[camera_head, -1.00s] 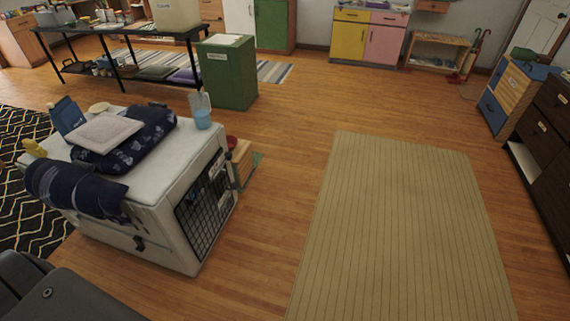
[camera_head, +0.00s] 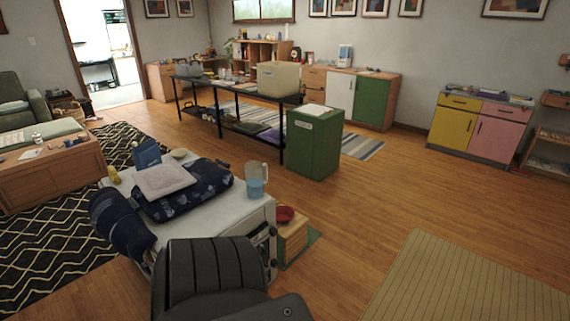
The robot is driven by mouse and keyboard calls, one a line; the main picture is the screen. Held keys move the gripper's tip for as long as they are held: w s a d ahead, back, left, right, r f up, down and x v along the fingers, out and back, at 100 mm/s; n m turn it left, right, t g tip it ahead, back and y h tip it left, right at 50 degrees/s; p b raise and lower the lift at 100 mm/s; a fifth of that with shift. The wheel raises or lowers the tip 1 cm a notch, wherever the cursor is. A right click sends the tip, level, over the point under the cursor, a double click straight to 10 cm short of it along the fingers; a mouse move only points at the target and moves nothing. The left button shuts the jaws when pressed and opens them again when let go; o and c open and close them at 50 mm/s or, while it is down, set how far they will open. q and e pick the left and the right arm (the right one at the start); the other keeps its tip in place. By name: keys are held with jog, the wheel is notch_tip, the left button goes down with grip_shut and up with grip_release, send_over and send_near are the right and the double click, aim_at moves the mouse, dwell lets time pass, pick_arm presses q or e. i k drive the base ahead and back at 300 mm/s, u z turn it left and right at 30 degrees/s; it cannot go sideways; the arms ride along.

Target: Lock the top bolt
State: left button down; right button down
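A white crate (camera_head: 215,222) stands on the wood floor left of centre in the head view. Its front, with the dark wire door seen earlier, is now mostly hidden behind a dark grey ribbed part that seems to be my own arm. Only the door's right edge shows, with small dark fittings (camera_head: 272,231); I cannot make out a top bolt or whether it is locked. Neither of my grippers is in view.
On the crate are a dark blue patterned cloth (camera_head: 192,200), a pale cushion (camera_head: 163,181) and a blue-filled jug (camera_head: 256,182). A wooden box with a red bowl (camera_head: 285,215) stands beside it. A green cabinet (camera_head: 315,145) stands behind. Floor to the right is open.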

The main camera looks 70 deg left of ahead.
aim_at(259, 243)
jog(key=u, duration=0.15)
jog(key=i, duration=0.85)
jog(key=u, duration=1.2)
jog(key=i, duration=0.65)
jog(key=u, duration=0.7)
